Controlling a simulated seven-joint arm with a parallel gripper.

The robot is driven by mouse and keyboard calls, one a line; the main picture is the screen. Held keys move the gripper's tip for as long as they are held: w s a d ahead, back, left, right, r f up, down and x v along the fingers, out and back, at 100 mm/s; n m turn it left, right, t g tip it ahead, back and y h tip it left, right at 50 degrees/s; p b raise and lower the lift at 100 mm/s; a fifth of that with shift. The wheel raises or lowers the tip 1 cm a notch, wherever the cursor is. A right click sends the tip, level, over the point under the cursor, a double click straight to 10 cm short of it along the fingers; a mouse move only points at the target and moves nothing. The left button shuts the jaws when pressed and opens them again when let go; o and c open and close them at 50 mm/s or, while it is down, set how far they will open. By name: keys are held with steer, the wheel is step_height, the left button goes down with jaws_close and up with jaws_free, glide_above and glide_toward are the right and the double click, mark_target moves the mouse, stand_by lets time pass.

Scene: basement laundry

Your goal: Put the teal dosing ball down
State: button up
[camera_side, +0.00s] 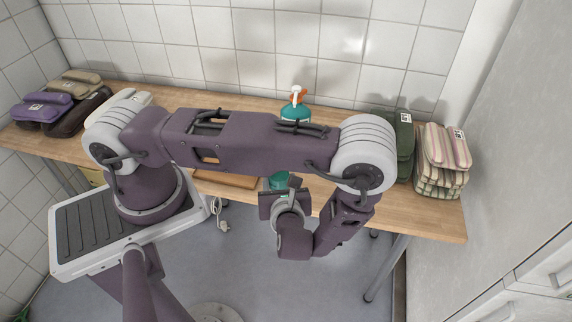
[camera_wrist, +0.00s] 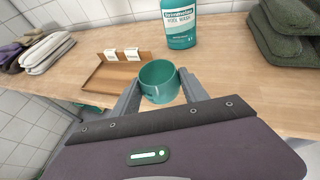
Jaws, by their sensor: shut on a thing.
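The teal dosing ball (camera_wrist: 160,82) looks like a small open-topped cup and sits between the two fingers of my gripper (camera_wrist: 159,77) in the wrist view. My gripper is shut on it, one finger on each side. The cup's mouth faces up toward the camera. In the side view a bit of the teal dosing ball (camera_side: 278,181) shows beside my gripper (camera_side: 284,191), near the table's front edge; my arm hides part of this area. I cannot tell whether the ball touches the wooden table (camera_wrist: 235,85) or hangs above it.
A shallow wooden tray (camera_wrist: 112,76) with two labelled cards lies just left of the ball. A teal detergent bottle (camera_wrist: 180,28) stands behind it. Dark green folded towels (camera_wrist: 275,38) are at right, striped ones (camera_side: 440,165) beyond. Bare tabletop shows right of the ball.

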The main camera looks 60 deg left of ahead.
steer(key=w+a+r, duration=0.3)
steer(key=w+a, duration=0.8)
steer(key=a, duration=0.1)
steer(key=f, duration=0.6)
steer(key=a+f, duration=0.1)
steer(key=f, duration=0.2)
steer(key=shift+f, duration=0.35)
steer(key=o, duration=1.4)
steer(key=shift+f, duration=0.15)
steer(key=shift+o, duration=0.2)
